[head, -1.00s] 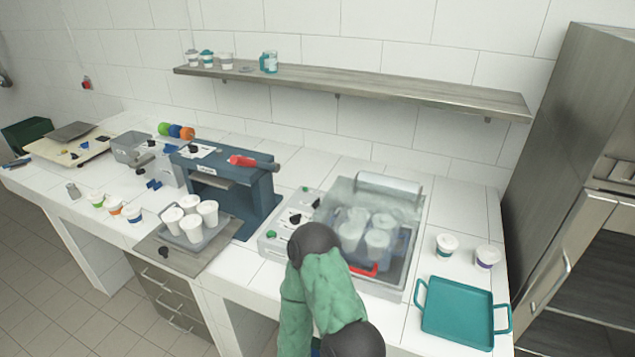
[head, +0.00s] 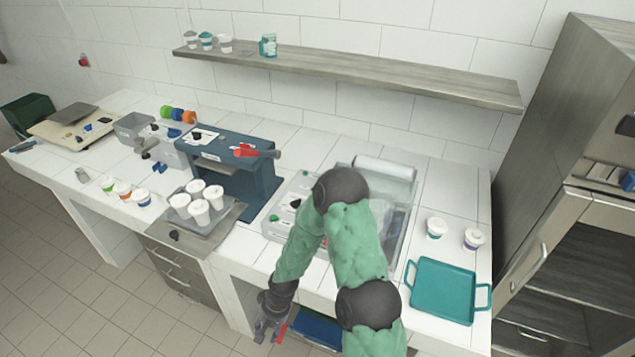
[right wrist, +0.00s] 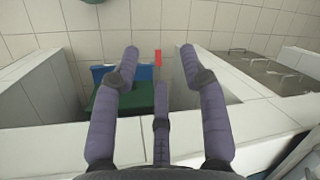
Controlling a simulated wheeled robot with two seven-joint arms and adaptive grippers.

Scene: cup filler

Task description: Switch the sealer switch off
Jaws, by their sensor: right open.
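The blue press-like machine (head: 255,167) has a red-handled lever (head: 250,151) and a white panel with a small black knob (head: 197,134) on top. To its right, a grey control panel (head: 281,226) has green and black controls, beside a clear-lidded chamber (head: 398,187). My right arm hides much of both. I cannot tell which control is the sealer switch. My right gripper (head: 269,333) is open and empty, low in front of the counter's front edge, apart from all switches. In the right wrist view its fingers (right wrist: 158,60) are spread. My left gripper is out of view.
A tray of white cups (head: 183,215) sits before the blue machine. A teal tray (head: 443,290) and two lidded cups (head: 436,228) stand at right. A wall shelf (head: 350,71) runs above. A blue bin (head: 316,328) is below the counter.

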